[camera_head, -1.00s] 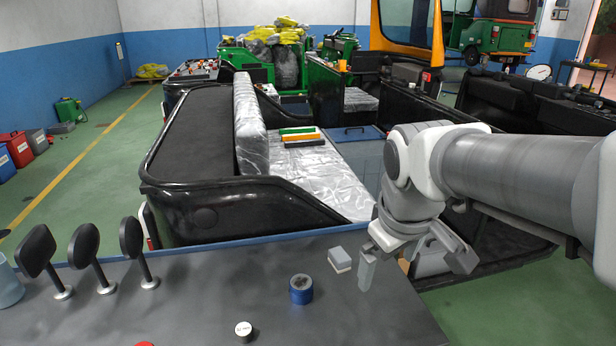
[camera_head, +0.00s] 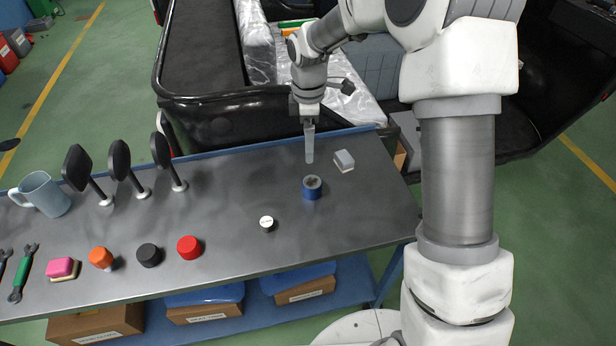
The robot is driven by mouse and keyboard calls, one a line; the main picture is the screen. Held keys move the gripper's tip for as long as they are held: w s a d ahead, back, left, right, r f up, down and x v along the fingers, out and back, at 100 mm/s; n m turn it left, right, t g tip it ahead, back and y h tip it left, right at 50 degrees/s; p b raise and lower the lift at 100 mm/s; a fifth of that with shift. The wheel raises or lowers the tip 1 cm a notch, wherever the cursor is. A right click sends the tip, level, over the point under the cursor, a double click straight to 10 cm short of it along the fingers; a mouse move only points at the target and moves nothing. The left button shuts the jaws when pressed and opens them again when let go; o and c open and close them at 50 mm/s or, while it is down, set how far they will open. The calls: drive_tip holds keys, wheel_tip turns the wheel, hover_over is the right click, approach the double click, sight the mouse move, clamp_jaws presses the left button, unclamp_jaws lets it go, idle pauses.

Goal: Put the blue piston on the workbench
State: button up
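A short blue cylinder with a dark top (camera_head: 312,189) stands upright on the grey workbench (camera_head: 215,215); it is the only loose thing here that may be the blue piston, though it also looks like a tape roll. My gripper (camera_head: 309,158) points down above the bench's far edge, behind the cylinder and apart from it. Only one pale finger shows clearly, seen edge-on, so I cannot tell how wide it is. I see nothing held in it.
A grey-white block (camera_head: 344,161) lies right of my gripper. A white-topped cap (camera_head: 267,223), a red knob (camera_head: 189,247), a black knob (camera_head: 149,255) and an orange knob (camera_head: 101,258) stand nearer. Upright mirrors (camera_head: 119,160) line the far left. A black vehicle body (camera_head: 225,125) stands behind.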

sight(311, 182)
wheel_tip(311, 182, down, 12)
drive_tip(key=shift+r+b, duration=0.1)
drive_tip(key=shift+b, duration=0.25)
drive_tip(key=shift+d+f, duration=0.2)
drive_tip(key=shift+f, duration=1.25)
drive_tip(key=shift+d+f, duration=0.2)
drive_tip(key=shift+f, duration=1.2)
drive_tip(key=shift+w, duration=0.1)
clamp_jaws()
